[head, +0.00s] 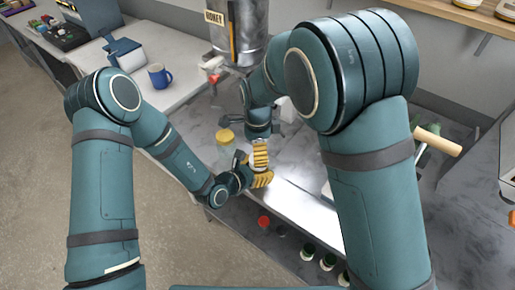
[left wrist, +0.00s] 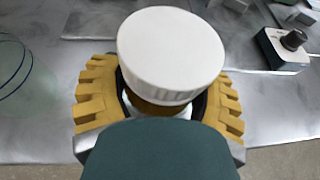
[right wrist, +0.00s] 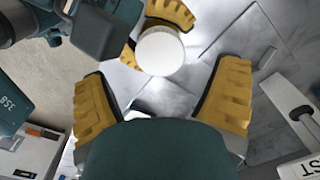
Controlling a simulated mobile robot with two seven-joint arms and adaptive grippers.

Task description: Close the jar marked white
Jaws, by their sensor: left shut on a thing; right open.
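The white-lidded jar shows its white lid (left wrist: 172,50) in the left wrist view, with a little amber-brown body below it. The lid sits on top of the jar; I cannot tell whether it is tight. My left gripper (head: 262,180) is shut around the jar's body, its yellow fingers on both sides below the lid. In the right wrist view the lid (right wrist: 160,52) is ahead of my right gripper (right wrist: 160,105), which is open and empty, its fingers apart from the lid.
A glass jar with a yellow lid (head: 225,136) stands close to my left gripper. A honey tank (head: 232,40) stands behind on the metal bench. A blue mug (head: 160,76) is on the white table. Several jars, one with a red lid (head: 264,222), are low at the front.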

